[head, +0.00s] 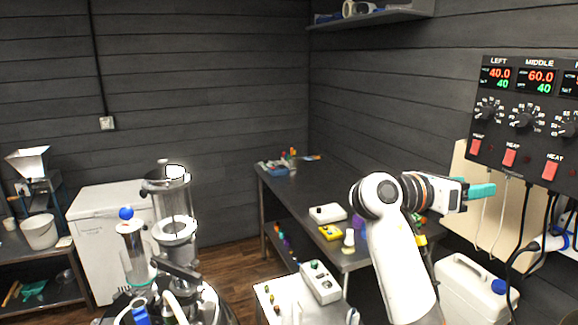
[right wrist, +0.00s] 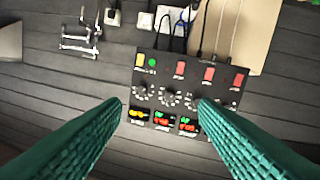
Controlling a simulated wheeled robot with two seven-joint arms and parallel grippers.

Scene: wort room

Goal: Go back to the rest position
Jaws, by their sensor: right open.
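My right gripper (head: 482,191) is raised on the right side of the head view, at the end of my white arm, with its teal fingers pointing right. It is open and empty. In the right wrist view its two teal fingers (right wrist: 160,125) stand wide apart. The black control panel (head: 522,128) with red switches, knobs and lit displays is on the right. The panel also shows upside down beyond the fingers in the right wrist view (right wrist: 180,97), with no contact visible. My left gripper is not in view.
A dark worktable (head: 318,196) with small items stands behind my right arm. A glass column vessel (head: 174,200) stands left of centre, before a white chest (head: 95,215). A white jerrycan (head: 470,290) is at lower right, near hanging cables. Some wooden floor is clear mid-view.

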